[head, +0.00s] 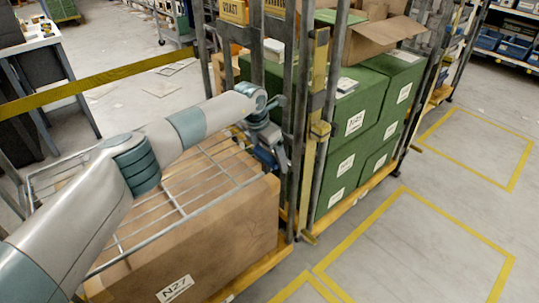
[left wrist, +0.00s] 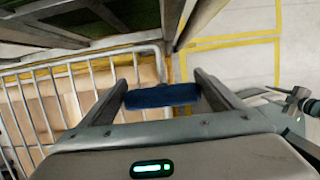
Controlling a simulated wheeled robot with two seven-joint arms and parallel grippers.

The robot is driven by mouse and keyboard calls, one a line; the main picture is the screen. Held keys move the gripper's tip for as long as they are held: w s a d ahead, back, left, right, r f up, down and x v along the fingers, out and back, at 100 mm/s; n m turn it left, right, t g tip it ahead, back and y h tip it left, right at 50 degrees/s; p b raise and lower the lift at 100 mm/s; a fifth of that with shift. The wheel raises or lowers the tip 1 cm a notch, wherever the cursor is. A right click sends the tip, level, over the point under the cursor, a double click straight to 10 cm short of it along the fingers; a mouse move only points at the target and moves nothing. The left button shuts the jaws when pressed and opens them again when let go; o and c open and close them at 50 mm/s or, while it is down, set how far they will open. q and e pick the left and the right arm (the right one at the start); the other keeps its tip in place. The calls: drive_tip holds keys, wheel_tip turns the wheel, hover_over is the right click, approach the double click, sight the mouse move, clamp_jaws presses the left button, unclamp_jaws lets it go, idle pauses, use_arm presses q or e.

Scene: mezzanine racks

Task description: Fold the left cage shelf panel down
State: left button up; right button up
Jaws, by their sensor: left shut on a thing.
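The left cage shelf panel (head: 180,222) is a grey wire grid. In the head view it lies about level over a large cardboard box labelled N27 (head: 225,225). My left gripper (head: 268,150) is at the panel's right end, beside the cage post. In the left wrist view the fingers of my left gripper (left wrist: 160,90) are on either side of a blue grip (left wrist: 162,96), shut on it. The wire panel (left wrist: 85,62) runs off to the left there. My forearm hides part of the panel in the head view.
A second cage with green crates (head: 355,115) and an open cardboard box (head: 370,35) stands to the right. Upright posts (head: 312,120) are close to my gripper. A yellow bar (head: 110,75) crosses behind the panel. Yellow-marked floor (head: 415,245) at the right is clear.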

use_arm(q)
drive_tip(key=shift+s+a+f, duration=0.1)
drive_tip(key=shift+s+f, duration=0.1)
drive_tip(key=shift+f, duration=0.45)
drive_tip(key=o, duration=1.1)
drive_tip(key=shift+o, duration=1.4)
drive_tip(key=shift+f, duration=0.15)
drive_tip(key=shift+w+f, duration=0.1)
drive_tip(key=shift+w, duration=0.15)
drive_tip(key=shift+d, duration=0.2)
drive_tip(key=shift+s+r, duration=0.1)
drive_tip(key=shift+r, duration=0.4)
drive_tip(key=shift+a+r, duration=0.25)
drive_tip(key=shift+r, duration=0.3)
drive_tip(key=b+v, duration=0.1)
drive_tip(key=v, duration=1.4)
drive_tip(key=shift+d+b, duration=0.15)
drive_tip(key=shift+b, duration=0.15)
use_arm(e)
drive_tip(key=shift+w+a+r, duration=0.1)
drive_tip(key=shift+w+r, duration=0.15)
drive_tip(key=shift+r, duration=0.85)
drive_tip(key=shift+w+r, duration=0.2)
drive_tip(key=shift+r, duration=0.85)
